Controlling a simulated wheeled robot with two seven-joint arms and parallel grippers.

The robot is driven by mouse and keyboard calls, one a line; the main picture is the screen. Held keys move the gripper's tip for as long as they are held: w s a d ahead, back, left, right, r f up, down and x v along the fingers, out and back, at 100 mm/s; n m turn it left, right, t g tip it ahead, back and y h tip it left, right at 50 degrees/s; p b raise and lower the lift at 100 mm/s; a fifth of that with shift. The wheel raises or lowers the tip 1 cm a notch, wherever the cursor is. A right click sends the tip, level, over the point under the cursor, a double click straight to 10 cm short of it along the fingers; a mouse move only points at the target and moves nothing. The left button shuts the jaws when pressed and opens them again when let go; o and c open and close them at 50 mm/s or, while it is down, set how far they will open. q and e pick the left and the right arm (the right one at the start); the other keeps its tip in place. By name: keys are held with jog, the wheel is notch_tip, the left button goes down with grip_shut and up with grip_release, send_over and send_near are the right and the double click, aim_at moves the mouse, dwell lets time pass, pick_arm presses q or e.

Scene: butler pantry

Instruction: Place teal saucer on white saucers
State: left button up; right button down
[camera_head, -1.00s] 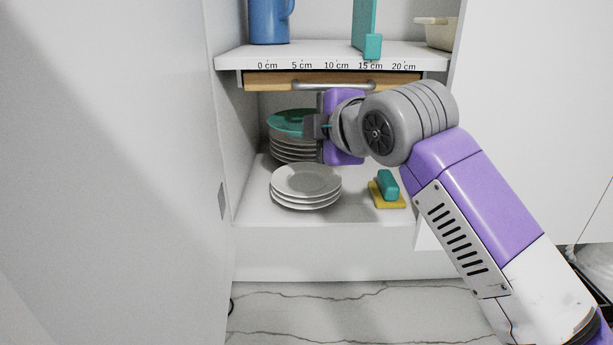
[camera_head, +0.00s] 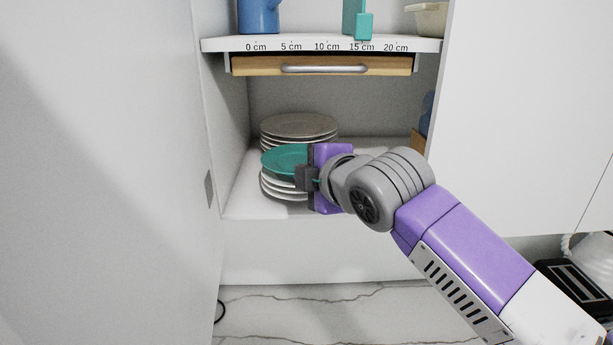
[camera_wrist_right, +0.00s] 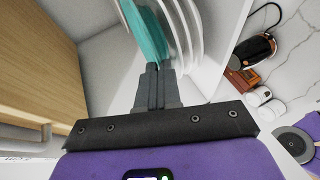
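The teal saucer (camera_head: 287,161) is held roughly level by my right gripper (camera_head: 306,178) at its right edge. It is over the front stack of white saucers (camera_head: 283,191) in the head view. I cannot tell whether it touches the top one. In the right wrist view the fingers of my right gripper (camera_wrist_right: 154,84) are closed together on the edge of the teal saucer (camera_wrist_right: 146,36), with the white saucers (camera_wrist_right: 192,30) close beside it. My left gripper does not show.
A taller stack of plates (camera_head: 299,126) stands just behind. A wooden drawer front with a metal handle (camera_head: 325,68) hangs above, under the upper shelf (camera_head: 330,45). The cabinet's left wall (camera_head: 229,130) is close to the stacks.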

jog(key=shift+f+b, duration=0.5)
jog(key=shift+f, duration=0.1)
jog(key=c, duration=1.6)
grip_release()
jog(key=shift+s+f, duration=0.1)
jog(key=v, duration=0.6)
jog(key=r+v, duration=0.1)
jog(key=v, duration=0.5)
jog(key=shift+r, duration=0.25)
